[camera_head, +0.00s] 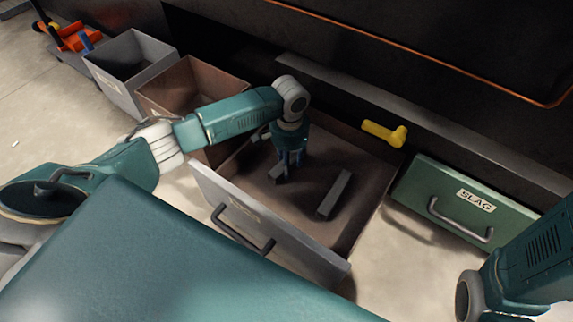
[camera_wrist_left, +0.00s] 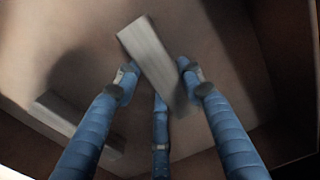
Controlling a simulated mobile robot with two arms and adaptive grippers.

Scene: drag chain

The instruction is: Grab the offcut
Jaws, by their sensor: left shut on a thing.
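My left gripper (camera_head: 287,165) reaches down into an open drawer (camera_head: 225,196) with a grey front and a brown inside. It is shut on a grey bar-shaped offcut (camera_head: 278,173), mostly hidden by the fingers in the head view. In the left wrist view, this offcut (camera_wrist_left: 147,50) shows between the blue fingers (camera_wrist_left: 157,74), tilted, with its near end partly hidden. A second grey bar (camera_head: 335,194) lies on the drawer floor to the right of the gripper. In the left wrist view this bar (camera_wrist_left: 62,114) is at the left. My right gripper is out of view.
A brown bin (camera_head: 178,84) and a grey bin (camera_head: 128,68) stand left of the drawer. A green drawer labelled SLAG (camera_head: 455,200) is at the right. A yellow handle (camera_head: 384,132) sits at the drawer's back right. The drawer walls surround my left gripper.

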